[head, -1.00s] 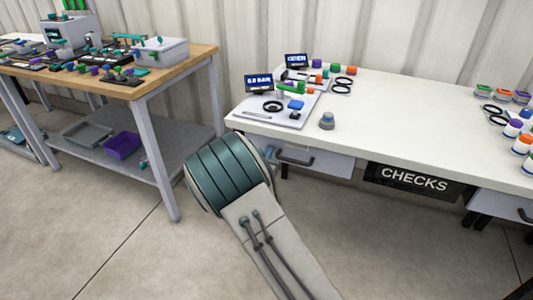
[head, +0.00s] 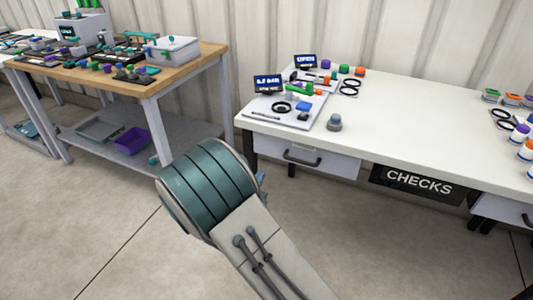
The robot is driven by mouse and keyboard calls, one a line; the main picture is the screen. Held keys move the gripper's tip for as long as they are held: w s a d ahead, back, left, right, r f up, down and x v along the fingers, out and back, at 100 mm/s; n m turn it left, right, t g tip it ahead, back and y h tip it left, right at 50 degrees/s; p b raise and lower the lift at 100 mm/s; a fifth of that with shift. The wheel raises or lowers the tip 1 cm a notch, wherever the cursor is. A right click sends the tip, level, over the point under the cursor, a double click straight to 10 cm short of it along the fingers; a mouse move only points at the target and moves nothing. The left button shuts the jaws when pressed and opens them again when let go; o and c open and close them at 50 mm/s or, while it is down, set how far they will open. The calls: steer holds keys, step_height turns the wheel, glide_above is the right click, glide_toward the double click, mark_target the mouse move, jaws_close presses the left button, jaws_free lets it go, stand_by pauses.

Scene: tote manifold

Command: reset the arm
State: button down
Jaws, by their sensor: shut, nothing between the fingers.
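My arm shows in the head view as a ribbed teal joint (head: 208,187) and a pale grey link with dark cables (head: 268,250). It reaches up from the bottom of the picture, in front of the gap between two benches. My gripper cannot be made out; the teal joint hides what lies beyond it. A small blue part shows at the joint's right edge.
A white bench (head: 420,130) stands right, bearing a test board with a small display (head: 268,84), a grey knob-like piece (head: 334,122) and coloured caps. A wooden bench (head: 185,72) with a grey tote (head: 172,48) stands left. A purple bin (head: 132,140) sits on its lower shelf. Floor is clear in front.

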steer(key=s+d+r+m+g+h+p, duration=0.2)
steer(key=s+d+r+m+g+p, duration=0.15)
steer(key=d+r+m, duration=0.35)
steer(key=s+d+r+m+g+h+p, duration=0.1)
steer(key=s+d+r+m+g+p, duration=0.3)
steer(key=d, duration=0.5)
steer(key=s+d+r+m+g+h+p, duration=0.2)
steer(key=s+d+r+m+g, duration=0.1)
steer(key=d+r+m+g, duration=0.4)
steer(key=s+r+m+y+p, duration=1)
steer(key=s+r+m, duration=0.3)
steer(key=s+m, duration=0.1)
steer(key=shift+s+d+m+y, duration=0.3)
steer(key=shift+s, duration=0.35)
steer(key=shift+r, duration=0.1)
